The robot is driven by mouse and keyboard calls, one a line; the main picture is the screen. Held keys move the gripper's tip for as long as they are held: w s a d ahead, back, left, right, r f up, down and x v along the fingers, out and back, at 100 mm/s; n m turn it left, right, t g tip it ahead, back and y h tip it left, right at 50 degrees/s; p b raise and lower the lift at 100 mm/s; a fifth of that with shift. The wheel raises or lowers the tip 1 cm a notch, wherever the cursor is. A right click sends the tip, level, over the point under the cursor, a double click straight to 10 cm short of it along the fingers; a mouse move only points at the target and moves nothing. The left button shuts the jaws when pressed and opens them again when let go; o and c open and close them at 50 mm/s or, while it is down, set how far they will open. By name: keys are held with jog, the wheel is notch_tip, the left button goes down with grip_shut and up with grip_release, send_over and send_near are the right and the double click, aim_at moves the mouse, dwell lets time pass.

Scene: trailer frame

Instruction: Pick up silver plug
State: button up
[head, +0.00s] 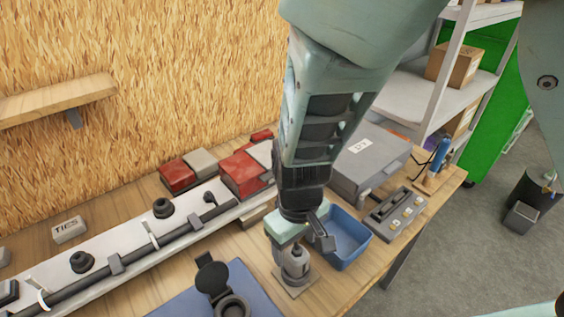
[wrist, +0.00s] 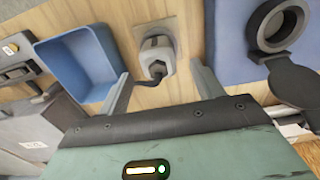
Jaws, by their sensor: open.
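The silver plug (head: 296,263) stands on a small square plate on the wooden bench, below my gripper. In the wrist view, the grey plug (wrist: 157,56) shows between my two fingertips, with its dark cable running off to the left. My gripper (head: 304,243) points down over the plug, close to it. It also shows in the wrist view (wrist: 161,70), with its fingers spread to either side and gaps to the plug. The head view partly hides the plug's top behind the gripper.
A blue open bin (head: 347,240) stands just right of the plug. A blue mat (head: 180,303) with a black round socket and flip lid (head: 220,287) lies to the left. A grey control box (head: 396,213) and a large grey case (head: 368,160) stand farther right.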

jog(key=shift+s+d+f, duration=0.1)
jog(key=shift+f, duration=1.4)
jog(key=shift+s+d+f, duration=0.1)
jog(key=shift+f, duration=1.4)
jog(key=c, duration=0.8)
